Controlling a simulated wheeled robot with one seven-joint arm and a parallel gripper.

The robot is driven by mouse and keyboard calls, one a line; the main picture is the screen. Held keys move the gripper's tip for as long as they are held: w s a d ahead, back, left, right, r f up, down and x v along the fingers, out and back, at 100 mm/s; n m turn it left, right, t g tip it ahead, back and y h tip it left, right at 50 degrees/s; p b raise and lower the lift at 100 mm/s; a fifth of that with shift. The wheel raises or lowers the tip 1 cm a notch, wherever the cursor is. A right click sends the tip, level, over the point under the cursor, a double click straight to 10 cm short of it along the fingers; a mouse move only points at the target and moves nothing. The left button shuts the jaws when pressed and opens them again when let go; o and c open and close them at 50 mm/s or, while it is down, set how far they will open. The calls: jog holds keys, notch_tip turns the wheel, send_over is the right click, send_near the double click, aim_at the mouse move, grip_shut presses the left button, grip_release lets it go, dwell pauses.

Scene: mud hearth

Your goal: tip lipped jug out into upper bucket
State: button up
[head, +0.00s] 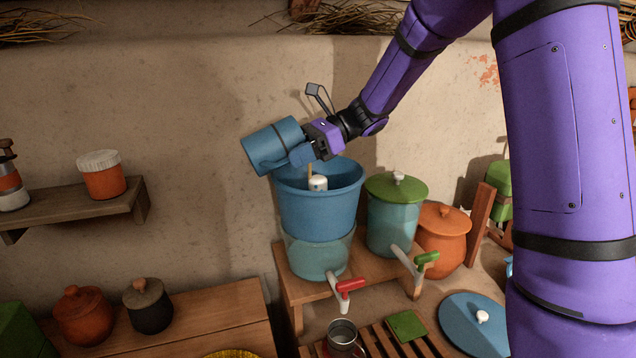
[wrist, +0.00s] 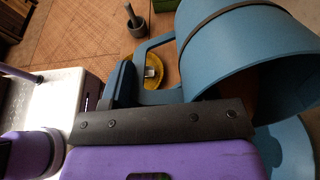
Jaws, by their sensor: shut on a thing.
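The lipped jug (head: 270,144) is blue and held tilted, nearly on its side, above the upper bucket's left rim. It also fills the right of the wrist view (wrist: 225,55), with its dark mouth at lower right. My gripper (head: 305,153) is shut on the jug's handle (wrist: 150,48). The upper bucket (head: 318,212) is blue and open-topped, with a white piece and a small stick showing inside. Part of it shows below the jug in the wrist view (wrist: 287,155). I cannot see any contents in the jug or a stream from it.
The upper bucket sits on a teal lower bucket (head: 318,262) with a red-handled tap. To its right stand a green-lidded teal container (head: 392,228) and an orange lidded pot (head: 443,240). A metal mug (head: 342,337) is below the tap. A wall shelf (head: 80,208) is at left.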

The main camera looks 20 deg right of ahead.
jog(key=shift+w+d+f+y+p, duration=0.15)
jog(key=shift+d+f+y, duration=0.1)
jog(key=shift+d+y, duration=0.25)
jog(key=shift+s+d+f+y+p, duration=0.1)
jog(key=shift+d+f+y+p, duration=0.1)
jog(key=shift+d+y, duration=0.3)
dwell(0.6)
jog(key=shift+d+f+y, duration=0.4)
jog(key=shift+f+y, duration=0.05)
jog(key=shift+y, duration=0.35)
dwell(0.5)
jog(key=shift+d+r+p, duration=0.1)
jog(key=shift+p, duration=0.2)
